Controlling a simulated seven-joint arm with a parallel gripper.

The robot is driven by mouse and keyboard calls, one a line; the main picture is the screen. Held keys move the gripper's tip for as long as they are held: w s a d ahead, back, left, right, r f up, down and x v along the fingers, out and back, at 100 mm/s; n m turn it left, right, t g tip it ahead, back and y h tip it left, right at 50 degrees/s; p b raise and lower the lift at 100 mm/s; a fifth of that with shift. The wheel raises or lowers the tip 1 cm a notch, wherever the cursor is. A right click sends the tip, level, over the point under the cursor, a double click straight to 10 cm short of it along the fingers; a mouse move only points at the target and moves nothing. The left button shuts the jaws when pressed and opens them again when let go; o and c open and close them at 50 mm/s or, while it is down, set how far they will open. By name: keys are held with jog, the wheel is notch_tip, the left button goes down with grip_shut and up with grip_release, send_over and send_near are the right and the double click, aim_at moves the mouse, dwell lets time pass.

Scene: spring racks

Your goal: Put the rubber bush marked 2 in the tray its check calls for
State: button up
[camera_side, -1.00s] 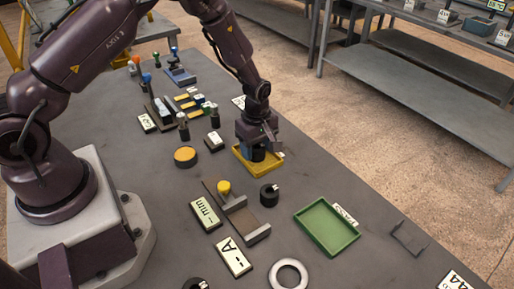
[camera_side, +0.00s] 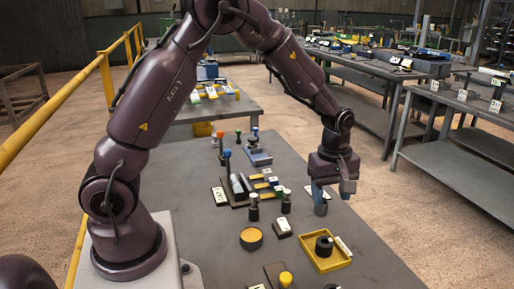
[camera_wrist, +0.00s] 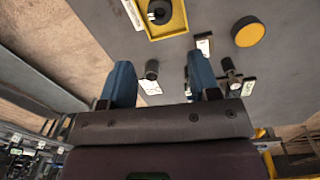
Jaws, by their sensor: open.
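A black ring-shaped rubber bush (camera_side: 324,245) lies inside the yellow tray (camera_side: 307,259), towards its right side. In the wrist view the bush (camera_wrist: 158,13) also shows in the tray (camera_wrist: 182,22) at the top edge. I cannot read any mark on it. A second black piece (camera_side: 332,286) is cut off by the bottom edge of the side view. My gripper (camera_side: 320,208) hangs above and behind the yellow tray, empty. Its blue fingers stand apart in the wrist view (camera_wrist: 160,75).
A white label (camera_side: 343,246) lies against the tray's right side. A round yellow-topped disc (camera_side: 251,238) and dark upright pegs (camera_side: 254,208) stand to the left. A yellow knob (camera_side: 286,279) is at the bottom. The table's right edge runs close beside the tray.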

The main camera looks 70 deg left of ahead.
jog(key=s+d+r+m+t, duration=0.25)
jog(key=s+r+m, duration=0.6)
jog(key=r, duration=0.55)
jog(key=s+r+m+t, duration=0.2)
jog(key=s+r+m, duration=0.2)
jog(key=s+m, duration=0.4)
jog(key=shift+s, duration=2.45)
jog(key=shift+t, duration=0.25)
